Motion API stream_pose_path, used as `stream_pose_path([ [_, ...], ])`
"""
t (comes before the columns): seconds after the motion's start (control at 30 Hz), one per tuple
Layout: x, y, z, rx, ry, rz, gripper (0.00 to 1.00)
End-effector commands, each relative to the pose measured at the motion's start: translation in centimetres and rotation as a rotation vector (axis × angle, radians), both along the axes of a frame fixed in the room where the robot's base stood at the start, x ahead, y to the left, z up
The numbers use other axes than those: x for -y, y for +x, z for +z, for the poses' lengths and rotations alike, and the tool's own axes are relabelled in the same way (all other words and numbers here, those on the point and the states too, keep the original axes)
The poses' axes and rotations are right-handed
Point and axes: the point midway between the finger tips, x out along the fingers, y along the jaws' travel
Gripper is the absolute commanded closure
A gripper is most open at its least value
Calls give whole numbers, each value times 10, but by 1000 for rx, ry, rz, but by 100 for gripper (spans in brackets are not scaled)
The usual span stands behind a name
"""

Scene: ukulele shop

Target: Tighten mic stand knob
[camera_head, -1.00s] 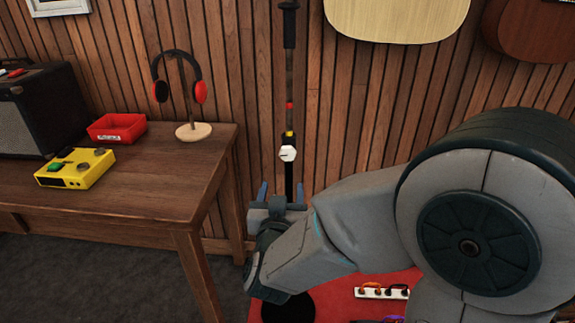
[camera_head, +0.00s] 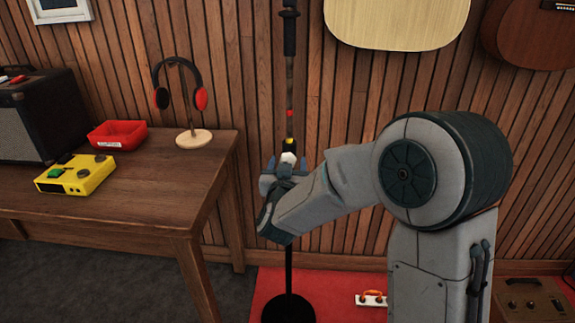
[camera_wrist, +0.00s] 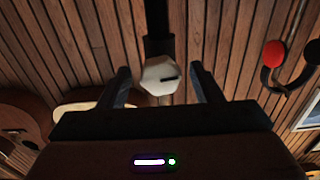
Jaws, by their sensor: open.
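The mic stand (camera_head: 289,95) stands upright in front of the wood-slat wall, its round black base (camera_head: 288,308) on a red mat. Its white faceted knob (camera_head: 288,158) shows just above my gripper in the head view. In the wrist view the knob (camera_wrist: 159,77) has a dark line on its face and lies between the two finger lines. My gripper (camera_wrist: 162,86) is open, one finger on each side of the knob, with gaps visible on both sides. In the head view my gripper (camera_head: 282,170) partly covers the stand's pole. How deep the fingers reach around the knob is unclear.
Guitars (camera_head: 395,18) hang on the wall above right. An orange-handled item (camera_head: 371,299) lies on the red mat (camera_head: 335,285).

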Motion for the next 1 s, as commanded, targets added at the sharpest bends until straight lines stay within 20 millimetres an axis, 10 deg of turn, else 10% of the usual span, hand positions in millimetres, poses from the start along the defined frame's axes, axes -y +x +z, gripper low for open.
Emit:
stream_pose_path([
  [0.27,0,1,0,0,0,1,44],
  [0.43,0,1,0,0,0,0,85],
  [1.0,-1,0,-5,8,162,2,85],
])
